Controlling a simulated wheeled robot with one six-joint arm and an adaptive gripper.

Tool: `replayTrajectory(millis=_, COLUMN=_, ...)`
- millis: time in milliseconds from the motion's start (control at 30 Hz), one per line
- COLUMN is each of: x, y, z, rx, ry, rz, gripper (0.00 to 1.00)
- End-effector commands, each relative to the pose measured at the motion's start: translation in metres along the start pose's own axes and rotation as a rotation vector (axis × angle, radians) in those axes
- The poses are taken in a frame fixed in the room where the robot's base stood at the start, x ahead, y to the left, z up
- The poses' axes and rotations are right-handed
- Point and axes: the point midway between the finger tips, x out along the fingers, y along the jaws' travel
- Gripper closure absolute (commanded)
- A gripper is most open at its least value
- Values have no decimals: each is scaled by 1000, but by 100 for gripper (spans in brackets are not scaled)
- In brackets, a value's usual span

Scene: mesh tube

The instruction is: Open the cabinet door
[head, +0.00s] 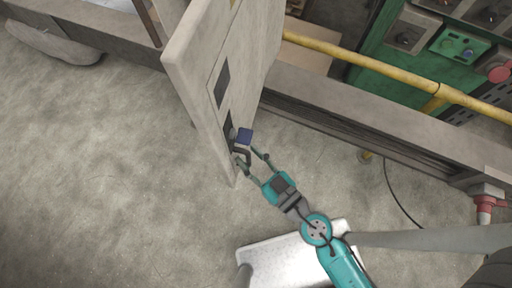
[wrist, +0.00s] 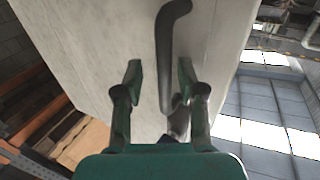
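The cabinet (head: 200,75) is a tall, pale grey box in the upper middle of the head view, with dark rectangular panels on its side. Its pale face (wrist: 110,45) fills the middle of the wrist view. A dark, bent handle (wrist: 167,60) stands out from that face; its dark shape also shows at the cabinet in the head view (head: 242,155). My gripper (wrist: 160,80) is open, with one finger on each side of the handle. The handle is nearer the right finger, and a gap shows at the left finger. I cannot tell whether the door is ajar.
A yellow pipe (head: 390,75) and a grey beam (head: 350,115) run behind the cabinet. Green equipment (head: 440,50) stands at the upper right. A grey sack-like object (head: 50,42) lies at upper left. The concrete floor (head: 90,170) left of the cabinet is clear.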

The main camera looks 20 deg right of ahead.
Motion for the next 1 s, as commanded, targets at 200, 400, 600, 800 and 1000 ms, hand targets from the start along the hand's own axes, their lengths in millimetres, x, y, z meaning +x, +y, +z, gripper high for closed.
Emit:
replayTrajectory(millis=200, x=-11, y=0, z=1, rx=2, ry=-4, rz=0, gripper=61)
replayTrajectory(millis=400, x=-30, y=1, z=1, rx=3, ry=-5, rz=4, gripper=61)
replayTrajectory(millis=600, x=-55, y=2, z=1, rx=1, ry=-3, rz=6, gripper=61)
replayTrajectory(millis=800, x=-68, y=2, z=1, rx=0, ry=-2, rz=5, gripper=61)
replayTrajectory(millis=1000, x=-74, y=1, z=0, rx=1, ry=-1, rz=2, gripper=61)
